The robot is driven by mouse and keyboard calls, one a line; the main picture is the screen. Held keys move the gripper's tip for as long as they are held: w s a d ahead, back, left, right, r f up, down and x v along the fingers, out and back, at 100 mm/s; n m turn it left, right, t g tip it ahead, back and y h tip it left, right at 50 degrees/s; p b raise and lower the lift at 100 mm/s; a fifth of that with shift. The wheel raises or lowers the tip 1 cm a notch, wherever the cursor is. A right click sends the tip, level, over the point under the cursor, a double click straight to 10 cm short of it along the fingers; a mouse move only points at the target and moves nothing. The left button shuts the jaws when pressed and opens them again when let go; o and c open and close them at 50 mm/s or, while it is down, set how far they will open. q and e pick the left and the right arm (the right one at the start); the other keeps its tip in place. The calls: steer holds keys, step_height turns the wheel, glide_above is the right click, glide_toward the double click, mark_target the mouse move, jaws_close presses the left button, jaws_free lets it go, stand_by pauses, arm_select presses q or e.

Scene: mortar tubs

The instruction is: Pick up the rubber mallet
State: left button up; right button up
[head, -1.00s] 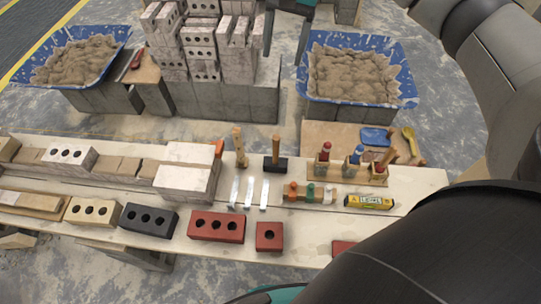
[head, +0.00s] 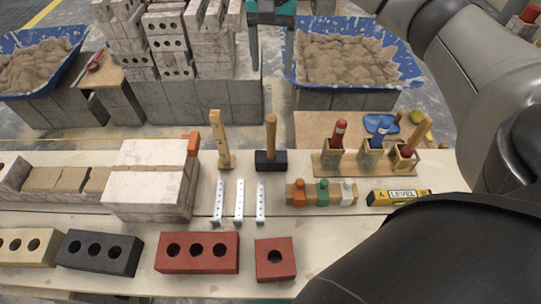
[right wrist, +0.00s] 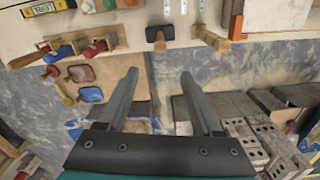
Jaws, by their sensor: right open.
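The rubber mallet (head: 271,160) stands on the workbench with its black head down and its wooden handle upright. In the right wrist view the spread fingers (right wrist: 160,82) lie below the mallet in the picture. My left gripper is not in view.
A wooden-handled tool (head: 221,140) stands just left of the mallet. A wooden holder (head: 335,170) with red- and blue-topped tools stands to the right. Metal strips (head: 239,202), a small peg rack (head: 300,193) and a yellow level (head: 398,197) lie in front. Bricks (head: 198,252) line the near edge.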

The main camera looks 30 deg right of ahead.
steer(key=b, duration=0.5)
glide_above(271, 114)
step_height(271, 114, down, 7)
steer(key=shift+r, duration=0.1)
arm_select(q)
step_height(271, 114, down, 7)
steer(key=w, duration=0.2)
arm_select(e)
steer(key=shift+f+b, duration=0.35)
steer(key=shift+f, duration=0.1)
step_height(271, 114, down, 8)
steer(key=shift+f+b, duration=0.1)
steer(key=shift+b, duration=1.05)
steer(key=shift+f+b, duration=0.85)
steer(key=shift+f, duration=2.45)
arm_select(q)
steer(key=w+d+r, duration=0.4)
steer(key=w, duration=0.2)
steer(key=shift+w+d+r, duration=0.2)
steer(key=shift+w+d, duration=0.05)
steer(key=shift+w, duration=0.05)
arm_select(e)
jaws_close()
steer(key=shift+r, duration=0.1)
